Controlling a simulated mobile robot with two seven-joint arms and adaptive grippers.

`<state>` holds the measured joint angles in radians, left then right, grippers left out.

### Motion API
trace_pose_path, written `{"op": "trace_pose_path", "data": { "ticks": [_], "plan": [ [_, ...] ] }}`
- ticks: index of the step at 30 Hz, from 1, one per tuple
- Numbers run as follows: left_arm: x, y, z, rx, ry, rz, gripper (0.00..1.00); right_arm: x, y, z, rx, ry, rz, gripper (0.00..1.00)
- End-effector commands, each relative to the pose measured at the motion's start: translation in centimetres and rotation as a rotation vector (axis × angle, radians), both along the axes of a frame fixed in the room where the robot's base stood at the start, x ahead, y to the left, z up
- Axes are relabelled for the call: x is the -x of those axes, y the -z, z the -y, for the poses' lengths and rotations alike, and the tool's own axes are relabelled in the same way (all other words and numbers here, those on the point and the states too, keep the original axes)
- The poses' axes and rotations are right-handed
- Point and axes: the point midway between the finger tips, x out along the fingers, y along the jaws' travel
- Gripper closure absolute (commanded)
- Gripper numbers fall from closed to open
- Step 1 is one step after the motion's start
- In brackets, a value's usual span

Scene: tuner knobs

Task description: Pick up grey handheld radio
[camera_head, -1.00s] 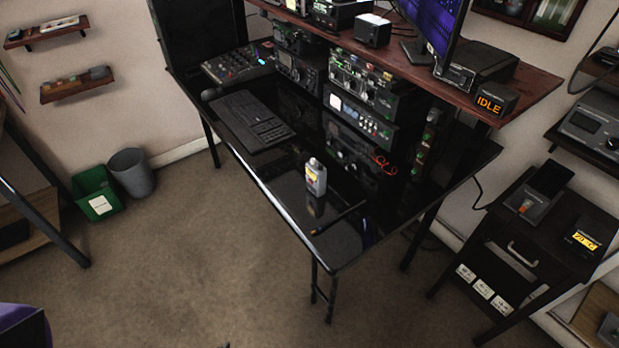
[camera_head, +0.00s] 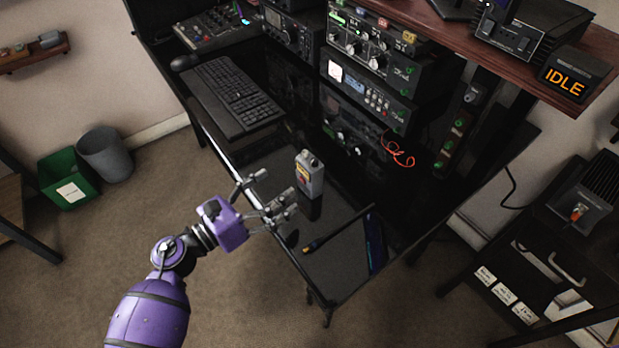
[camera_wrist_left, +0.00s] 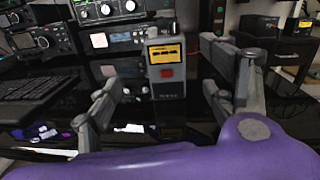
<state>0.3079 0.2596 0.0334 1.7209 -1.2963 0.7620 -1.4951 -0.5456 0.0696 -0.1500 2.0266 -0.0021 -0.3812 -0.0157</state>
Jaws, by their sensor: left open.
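The grey handheld radio (camera_head: 310,175) stands upright on the glossy black desk (camera_head: 285,160), near its front edge. In the left wrist view the radio (camera_wrist_left: 167,88) shows a yellow label and a red square on its face, seen between the fingers. My left gripper (camera_head: 268,202) is open and empty, in front of the radio and apart from it, at about the desk's front edge. In the left wrist view the gripper's fingers (camera_wrist_left: 165,95) are spread to both sides. My right gripper is not in view.
A black keyboard (camera_head: 232,97) lies left of the radio. A dark pen-like tool (camera_head: 335,232) lies to its right near the front edge. Stacked radio units (camera_head: 370,90) and a red coiled cable (camera_head: 398,152) stand behind. A green bin (camera_head: 68,180) is on the floor.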

Motion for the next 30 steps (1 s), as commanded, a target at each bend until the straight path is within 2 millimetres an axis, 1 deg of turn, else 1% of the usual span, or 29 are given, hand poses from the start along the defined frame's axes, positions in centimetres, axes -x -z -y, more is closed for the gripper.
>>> {"op": "trace_pose_path", "data": {
  "ticks": [1,3,6,11,15,18,22,28,29,30],
  "plan": [
    [-0.3,0.2,0.4,-0.045,0.022,0.036,0.25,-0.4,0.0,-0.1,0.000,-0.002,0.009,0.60],
    [-0.7,0.2,0.9,-0.081,0.041,0.064,0.25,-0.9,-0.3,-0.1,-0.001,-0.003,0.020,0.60],
    [-1.4,0.0,1.8,-0.091,0.046,0.076,0.25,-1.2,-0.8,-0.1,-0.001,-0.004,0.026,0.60],
    [-2.5,-0.1,3.3,-0.088,0.044,0.074,0.25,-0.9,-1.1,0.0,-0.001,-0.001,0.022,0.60],
    [-3.8,-0.2,5.1,-0.085,0.043,0.075,0.25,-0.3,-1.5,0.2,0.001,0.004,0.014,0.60],
    [-4.6,0.0,6.1,-0.087,0.043,0.074,0.25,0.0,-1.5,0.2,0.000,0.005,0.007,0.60],
    [-5.1,0.2,6.8,-0.088,0.043,0.071,0.25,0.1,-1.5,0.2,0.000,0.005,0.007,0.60],
    [-5.1,0.4,6.9,-0.089,0.042,0.070,0.25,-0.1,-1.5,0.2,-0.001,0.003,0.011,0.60],
    [-5.1,0.4,6.9,-0.089,0.042,0.070,0.26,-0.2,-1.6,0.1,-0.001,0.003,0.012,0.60],
    [-5.1,0.4,6.9,-0.089,0.042,0.070,0.31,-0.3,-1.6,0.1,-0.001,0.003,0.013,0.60]
  ]
}}
